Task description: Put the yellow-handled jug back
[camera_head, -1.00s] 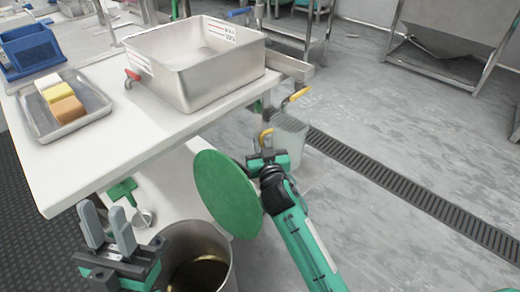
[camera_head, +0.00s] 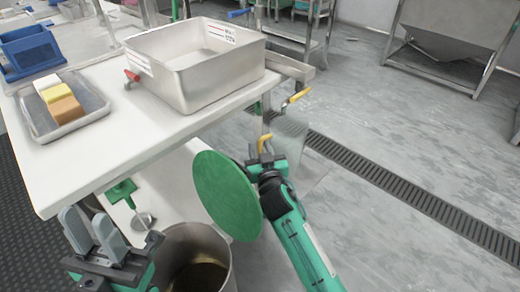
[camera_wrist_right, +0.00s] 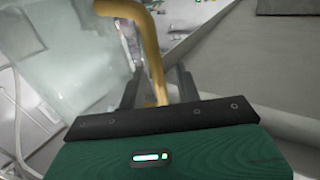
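The yellow-handled jug (camera_head: 291,137) is a translucent vessel right of the table's end, beside the floor drain. Its yellow handle (camera_head: 264,143) faces my right gripper (camera_head: 267,158). In the right wrist view the jug's clear wall (camera_wrist_right: 70,50) fills the upper left. The bent handle (camera_wrist_right: 153,55) runs down between my right fingers, with small gaps showing on both sides, so the gripper looks open around it. I cannot tell what the jug's base rests on. My left gripper (camera_head: 91,236) is open and empty at lower left, in front of the table.
A steel bin (camera_head: 187,85) and a tray (camera_head: 68,112) with coloured blocks stand on the white table (camera_head: 130,150). A round green disc (camera_head: 225,195) and a steel pot (camera_head: 190,240) lie below it. A yellow-handled crank (camera_head: 298,96) juts from the table end.

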